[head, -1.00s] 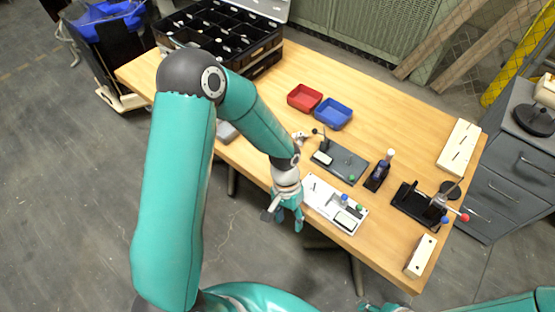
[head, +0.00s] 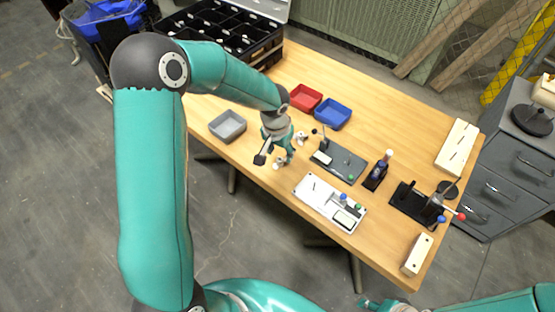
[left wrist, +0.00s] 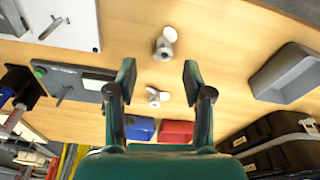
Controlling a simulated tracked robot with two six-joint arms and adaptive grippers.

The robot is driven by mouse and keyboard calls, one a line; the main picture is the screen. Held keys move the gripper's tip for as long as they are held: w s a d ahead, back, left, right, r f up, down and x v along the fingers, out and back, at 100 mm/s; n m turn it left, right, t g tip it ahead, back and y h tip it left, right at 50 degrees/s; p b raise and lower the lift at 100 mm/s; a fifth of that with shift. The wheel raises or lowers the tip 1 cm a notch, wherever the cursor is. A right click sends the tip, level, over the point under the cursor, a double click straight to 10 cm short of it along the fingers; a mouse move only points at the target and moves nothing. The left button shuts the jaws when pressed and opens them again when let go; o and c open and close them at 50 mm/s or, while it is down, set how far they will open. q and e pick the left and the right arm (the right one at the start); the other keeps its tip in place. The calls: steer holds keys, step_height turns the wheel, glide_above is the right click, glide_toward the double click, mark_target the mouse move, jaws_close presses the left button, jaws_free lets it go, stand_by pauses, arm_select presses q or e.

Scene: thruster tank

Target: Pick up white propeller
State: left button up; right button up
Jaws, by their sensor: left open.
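Two small white propellers lie on the wooden table. One propeller (left wrist: 165,42) is nearer the table's front edge; in the head view it shows beside my left gripper (head: 279,162). The other white propeller (left wrist: 156,97) lies nearer the bins, and in the head view it shows just right of my left gripper (head: 302,138). My left gripper (left wrist: 160,78) is open and empty, its fingers spread above the table on either side of the propellers' line. It also shows in the head view (head: 289,156). Part of my right gripper (head: 366,303) shows at the bottom edge; its jaws are unclear.
A grey bin (head: 228,126) stands left of my left gripper. A red bin (head: 305,97) and a blue bin (head: 332,114) stand behind it. A dark fixture board (head: 338,163) and a white one (head: 326,203) lie to the right. A black compartment organizer (head: 232,43) stands at the back left.

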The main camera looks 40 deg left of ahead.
mark_target(280, 160)
arm_select(q)
steer(key=shift+w+a+f+p, duration=0.1)
steer(key=shift+w+f+p, duration=0.15)
steer(key=shift+f, duration=0.75)
steer(key=shift+w+a+f+p, duration=0.15)
steer(key=shift+w+f+p, duration=0.05)
steer(key=shift+f, duration=0.85)
steer(key=shift+w+a+f+p, duration=0.1)
steer(key=shift+w+f+p, duration=0.15)
steer(key=shift+f, duration=0.75)
steer(key=c, duration=0.8)
